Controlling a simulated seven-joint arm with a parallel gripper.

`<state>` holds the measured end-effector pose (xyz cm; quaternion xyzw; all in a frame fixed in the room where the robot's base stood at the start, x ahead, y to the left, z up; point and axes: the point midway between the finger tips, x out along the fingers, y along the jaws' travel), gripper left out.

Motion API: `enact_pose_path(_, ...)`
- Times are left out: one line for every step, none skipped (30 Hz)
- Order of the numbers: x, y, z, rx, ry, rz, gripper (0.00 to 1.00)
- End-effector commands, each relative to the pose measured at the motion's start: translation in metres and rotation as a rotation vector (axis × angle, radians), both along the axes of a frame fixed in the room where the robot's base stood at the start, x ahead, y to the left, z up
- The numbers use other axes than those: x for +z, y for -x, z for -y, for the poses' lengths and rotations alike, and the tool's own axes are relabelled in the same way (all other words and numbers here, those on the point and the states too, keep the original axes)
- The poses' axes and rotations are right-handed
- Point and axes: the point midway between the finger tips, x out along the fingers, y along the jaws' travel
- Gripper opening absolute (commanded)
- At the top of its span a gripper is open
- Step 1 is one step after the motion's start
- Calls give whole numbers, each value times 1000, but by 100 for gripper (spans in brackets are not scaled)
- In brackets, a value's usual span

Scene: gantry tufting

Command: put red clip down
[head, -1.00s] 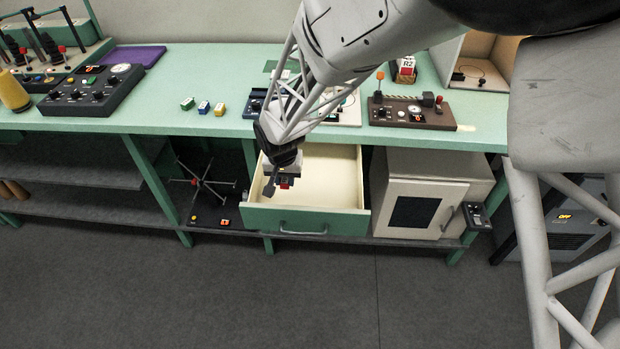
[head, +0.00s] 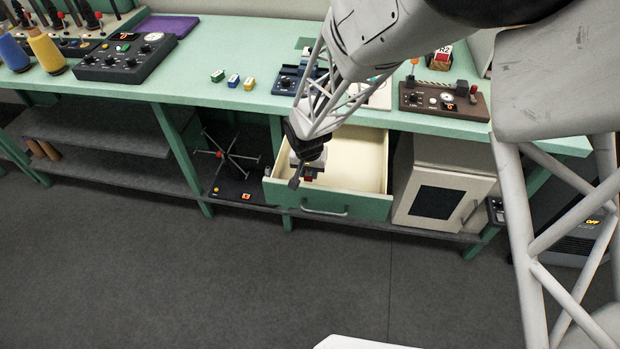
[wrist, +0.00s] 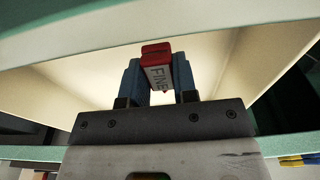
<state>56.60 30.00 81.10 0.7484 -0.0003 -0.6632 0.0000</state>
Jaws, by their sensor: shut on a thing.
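The red clip (wrist: 157,50) shows in the wrist view with a red top and a pale label reading "FINE". My gripper (wrist: 157,72) is shut on it, a blue-grey finger on each side. In the head view, my gripper (head: 308,176) is at the left part of the open drawer (head: 362,165), near its front panel. The clip shows there only as a small dark red patch (head: 310,178) at the fingertips. The drawer has cream insides and a green front. I cannot tell how far the clip is above the drawer floor.
The green bench top (head: 185,98) is above the drawer. Small green, blue and yellow blocks (head: 233,81) sit on it, left of my arm. A dark spoked stand (head: 230,160) is left of the drawer, and a white cabinet (head: 440,190) is right of it. The drawer's visible floor looks empty.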

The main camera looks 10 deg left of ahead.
Motion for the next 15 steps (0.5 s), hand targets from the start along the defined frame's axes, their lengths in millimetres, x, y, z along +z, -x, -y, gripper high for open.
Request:
enact_pose_path(-3, 0, 0, 0, 0, 0, 1)
enact_pose_path(-3, 0, 0, 0, 0, 0, 1)
enact_pose_path(-4, 0, 0, 0, 0, 0, 1)
enact_pose_path(-4, 0, 0, 0, 0, 1, 1)
enact_pose_path(-4, 0, 0, 0, -1, 1, 1)
enact_pose_path(-4, 0, 0, 0, -1, 1, 1)
enact_pose_path(-4, 0, 0, 0, -1, 1, 1)
enact_pose_path(-4, 0, 0, 0, -1, 1, 1)
enact_pose_path(-4, 0, 0, 0, 0, 1, 1)
enact_pose_path(-4, 0, 0, 0, 0, 1, 1)
enact_pose_path(-4, 0, 0, 0, 0, 0, 1)
enact_pose_path(-5, 0, 0, 0, 0, 0, 1)
enact_pose_path(-6, 0, 0, 0, 0, 0, 1)
enact_pose_path(-8, 0, 0, 0, 0, 0, 1)
enact_pose_path(-11, 0, 0, 0, 0, -1, 1)
